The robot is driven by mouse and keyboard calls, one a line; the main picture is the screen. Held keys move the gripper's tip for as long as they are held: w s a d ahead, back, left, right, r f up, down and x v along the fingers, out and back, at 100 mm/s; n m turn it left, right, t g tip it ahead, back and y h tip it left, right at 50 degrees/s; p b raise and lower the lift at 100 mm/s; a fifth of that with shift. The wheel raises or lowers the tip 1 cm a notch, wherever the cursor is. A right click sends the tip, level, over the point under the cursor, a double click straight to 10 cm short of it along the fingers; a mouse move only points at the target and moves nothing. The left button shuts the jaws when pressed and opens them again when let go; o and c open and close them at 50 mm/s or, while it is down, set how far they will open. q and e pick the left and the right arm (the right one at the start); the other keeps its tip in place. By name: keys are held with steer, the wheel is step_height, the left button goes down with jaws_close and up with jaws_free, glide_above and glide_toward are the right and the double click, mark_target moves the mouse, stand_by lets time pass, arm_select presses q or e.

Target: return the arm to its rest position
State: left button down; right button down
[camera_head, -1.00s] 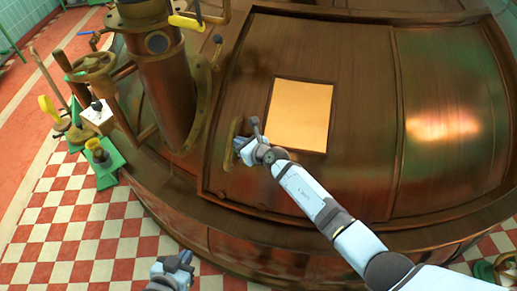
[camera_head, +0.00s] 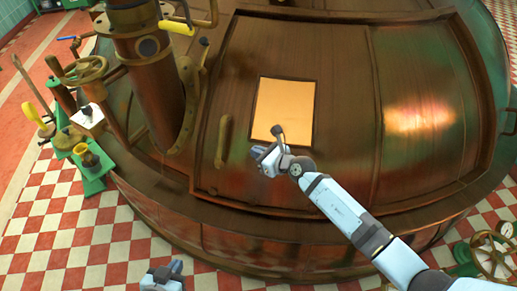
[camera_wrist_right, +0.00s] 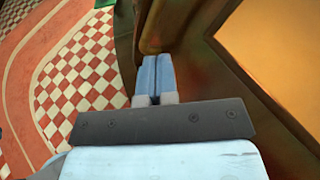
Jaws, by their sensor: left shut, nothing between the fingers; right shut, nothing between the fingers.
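My right arm reaches in from the lower right in the head view, over the large copper kettle (camera_head: 350,190). My right gripper (camera_head: 258,151) is shut and empty, just right of the brass handle (camera_head: 224,141) on the kettle's hatch and apart from it in the head view. The right wrist view shows its two blue fingers (camera_wrist_right: 157,75) pressed together, with part of a brass-coloured piece just beyond their tips. My left gripper (camera_head: 176,267) is at the bottom edge, shut and empty over the checkered floor, its arm mostly out of frame.
An orange-lit window (camera_head: 284,110) lies in the kettle top just beyond my right gripper. A thick copper pipe (camera_head: 150,85) rises left of the hatch. A handwheel (camera_head: 86,70) and a green stand (camera_head: 95,165) are at the left. A wheeled valve (camera_head: 492,252) is at the lower right.

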arm_select(q)
steer(key=r+p, duration=0.1)
steer(key=p, duration=0.1)
steer(key=r+p, duration=0.1)
steer(key=shift+s+a+r, duration=0.2)
steer(key=shift+s+r, duration=0.05)
steer(key=shift+r, duration=0.1)
arm_select(e)
steer(key=s+d+f+n+h, duration=0.1)
steer(key=s+d+n, duration=0.4)
steer(key=s+n, duration=0.5)
steer(key=s+d+f+n+h, duration=0.2)
steer(key=s+d+n+h, duration=0.2)
steer(key=s+n, duration=0.6)
steer(key=s+d+f+n+h, duration=0.2)
steer(key=s+d+n, duration=0.4)
steer(key=s+n, duration=0.3)
steer(key=shift+s+d+n+t, duration=0.15)
steer(key=shift+s+n+t, duration=0.25)
steer(key=shift+s, duration=0.55)
